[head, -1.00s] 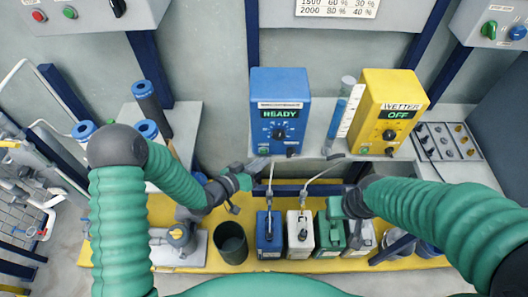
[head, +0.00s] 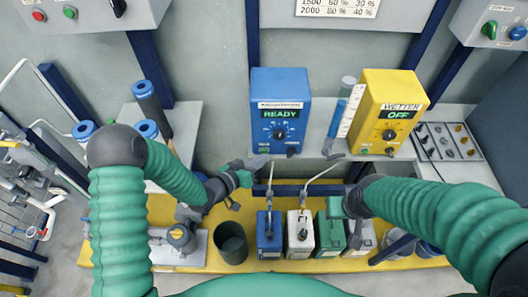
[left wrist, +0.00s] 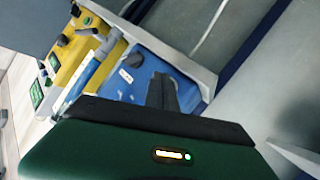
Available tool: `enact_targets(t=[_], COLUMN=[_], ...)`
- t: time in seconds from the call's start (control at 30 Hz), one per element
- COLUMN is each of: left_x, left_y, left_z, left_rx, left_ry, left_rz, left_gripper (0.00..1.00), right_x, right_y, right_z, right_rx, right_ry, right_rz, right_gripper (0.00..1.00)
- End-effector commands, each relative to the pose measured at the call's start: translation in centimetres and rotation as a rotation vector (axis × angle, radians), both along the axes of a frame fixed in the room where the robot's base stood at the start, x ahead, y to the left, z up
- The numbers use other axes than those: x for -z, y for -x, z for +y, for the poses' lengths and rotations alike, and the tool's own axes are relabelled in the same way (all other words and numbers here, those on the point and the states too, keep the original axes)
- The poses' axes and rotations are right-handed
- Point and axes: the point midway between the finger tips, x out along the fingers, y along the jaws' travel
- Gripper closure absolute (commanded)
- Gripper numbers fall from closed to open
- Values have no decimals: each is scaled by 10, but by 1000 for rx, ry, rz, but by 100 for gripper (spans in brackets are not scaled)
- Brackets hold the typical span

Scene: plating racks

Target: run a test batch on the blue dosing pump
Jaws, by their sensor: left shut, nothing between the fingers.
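The blue dosing pump (head: 279,92) sits on the shelf in the middle of the head view. Its display reads READY, with a dark dial below and a small dark knob at its lower right. It also shows in the left wrist view (left wrist: 145,65), seen at an angle. My left gripper (head: 262,164) is shut and empty, just below the pump's lower left edge and apart from the dial. In the left wrist view its dark fingers (left wrist: 162,90) lie together in front of the pump. My right arm comes in from the right; its gripper (head: 335,207) is partly hidden above the containers.
The yellow WETTER box (head: 388,105), display OFF, stands right of the pump, with a clear blue-filled tube (head: 338,112) between them. Blue (head: 269,238), white (head: 300,232) and green (head: 330,235) canisters and a dark bucket (head: 231,242) stand below on the yellow platform.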

Motion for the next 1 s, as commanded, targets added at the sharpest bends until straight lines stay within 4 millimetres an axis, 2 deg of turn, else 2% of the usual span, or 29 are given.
enact_targets(t=[1.0], left_x=[0], left_y=[-8], left_z=[0], left_rx=[0], left_ry=[0], left_rz=[0], left_gripper=[100], right_x=[1], right_y=[0], right_z=[0], right_rx=[0], right_ry=[0], right_rz=[0], right_gripper=[64])
